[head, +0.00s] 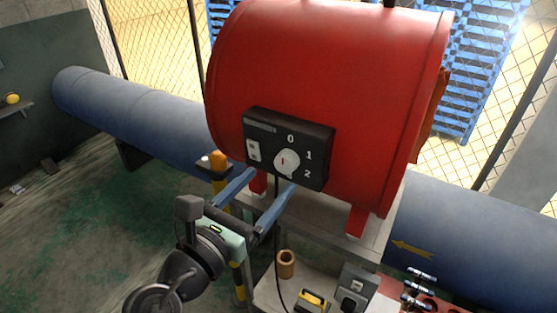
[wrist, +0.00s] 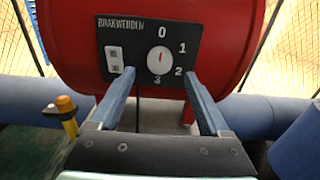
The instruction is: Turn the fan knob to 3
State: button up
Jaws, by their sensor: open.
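The fan knob (head: 287,162) is a round white dial with a red mark on a black control panel (head: 262,124) on the red tank. In the wrist view the knob (wrist: 160,62) has its red mark pointing up toward 0. The numbers 0, 1, 2 and 3 run clockwise around it, with 3 below; 3 is hidden in the head view. My gripper (head: 272,180) is open and empty, with its two blue fingers pointing at the panel. In the wrist view my gripper (wrist: 160,74) has a fingertip on either side below the knob, apart from it.
A white switch (wrist: 114,59) sits left of the knob. An orange-topped yellow post (head: 218,163) stands left of my gripper. A large blue pipe (head: 140,110) runs behind.

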aim_at(283, 166)
jog(key=p+x, duration=0.1)
jog(key=x, duration=0.4)
grip_shut()
dwell(0.4)
